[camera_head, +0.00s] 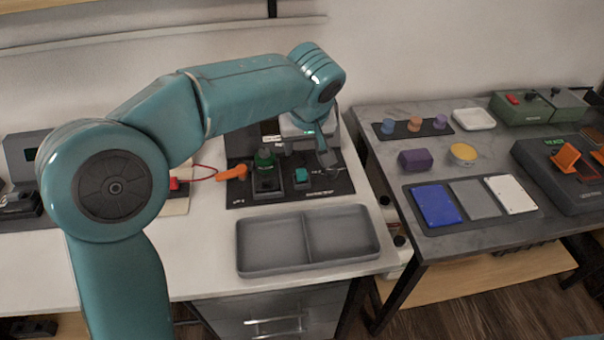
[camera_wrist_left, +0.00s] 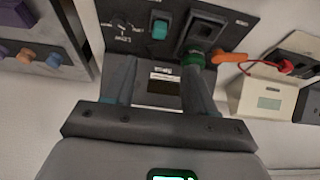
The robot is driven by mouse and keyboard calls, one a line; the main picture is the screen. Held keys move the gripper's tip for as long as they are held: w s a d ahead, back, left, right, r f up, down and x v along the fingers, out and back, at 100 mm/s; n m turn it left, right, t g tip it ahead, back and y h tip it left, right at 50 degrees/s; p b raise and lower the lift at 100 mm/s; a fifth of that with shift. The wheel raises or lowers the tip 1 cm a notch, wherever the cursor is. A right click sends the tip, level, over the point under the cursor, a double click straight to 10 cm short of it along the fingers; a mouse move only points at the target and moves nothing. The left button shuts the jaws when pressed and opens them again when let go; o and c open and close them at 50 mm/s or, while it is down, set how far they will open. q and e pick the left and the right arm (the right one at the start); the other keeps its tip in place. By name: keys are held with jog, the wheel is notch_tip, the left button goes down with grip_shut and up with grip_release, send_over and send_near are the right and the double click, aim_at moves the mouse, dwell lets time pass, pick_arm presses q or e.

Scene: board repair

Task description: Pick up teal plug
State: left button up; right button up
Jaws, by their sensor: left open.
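The teal plug (camera_head: 301,175) is a small block seated in a dark holder on the black panel on the white bench. In the left wrist view the teal plug (camera_wrist_left: 160,28) shows at top centre, beyond the fingertips. My left gripper (camera_head: 308,150) is over the panel, just behind and above the plug in the head view. Its two fingers (camera_wrist_left: 160,75) are spread, with nothing held between them; a dark labelled display unit shows behind the gap. The plug is apart from the fingers. My right gripper is in neither view.
A green knob-topped plug (camera_head: 265,157) stands just left of the teal plug, beside an orange connector (camera_head: 232,173) on a red cable. A grey two-compartment tray (camera_head: 308,240) lies in front. A grey table (camera_head: 395,170) with pegs and coloured plates stands right.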

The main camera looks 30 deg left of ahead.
pick_arm(q)
send_over(301, 171)
jog(key=s+d, duration=0.1)
jog(key=s, duration=0.1)
notch_tip(301, 171, down, 6)
jog(key=x, duration=0.2)
jog(key=b+x, duration=0.1)
jog(key=x, duration=0.1)
jog(key=d+x, duration=0.1)
jog(key=x, duration=0.1)
jog(key=shift+a+f, duration=0.1)
jog(key=shift+f, duration=0.15)
jog(key=shift+s+r, duration=0.15)
jog(key=shift+c, duration=0.6)
grip_shut()
